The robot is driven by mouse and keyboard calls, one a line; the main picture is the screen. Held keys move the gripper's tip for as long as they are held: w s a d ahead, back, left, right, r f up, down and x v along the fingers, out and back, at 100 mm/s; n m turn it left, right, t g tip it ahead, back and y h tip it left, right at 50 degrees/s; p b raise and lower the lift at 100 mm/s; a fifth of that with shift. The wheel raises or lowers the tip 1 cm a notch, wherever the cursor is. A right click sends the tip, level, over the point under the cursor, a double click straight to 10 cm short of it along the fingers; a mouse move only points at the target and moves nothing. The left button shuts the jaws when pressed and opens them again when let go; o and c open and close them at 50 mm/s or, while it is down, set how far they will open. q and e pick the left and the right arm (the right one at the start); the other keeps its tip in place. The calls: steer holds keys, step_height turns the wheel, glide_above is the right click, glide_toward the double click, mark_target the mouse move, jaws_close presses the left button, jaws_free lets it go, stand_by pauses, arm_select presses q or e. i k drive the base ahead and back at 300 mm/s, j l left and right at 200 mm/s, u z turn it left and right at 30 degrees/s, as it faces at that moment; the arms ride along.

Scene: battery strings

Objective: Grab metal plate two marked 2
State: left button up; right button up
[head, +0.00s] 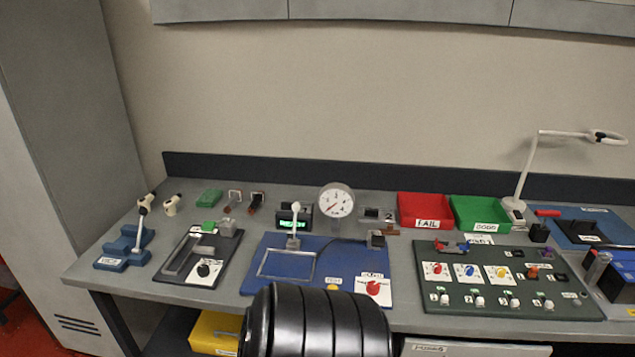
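Neither of my grippers is in view.
A blue board (340,262) with a wire frame and a dial gauge (336,200) behind it fill the middle. A red FAIL bin (424,210) and green GOOD bin (481,213) stand behind a dark switch panel (500,254). A lamp (528,175) stands right.

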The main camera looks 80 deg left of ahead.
mark_target(366, 213)
steer(key=i+j+u, duration=0.1)
steer(key=u, duration=2.45)
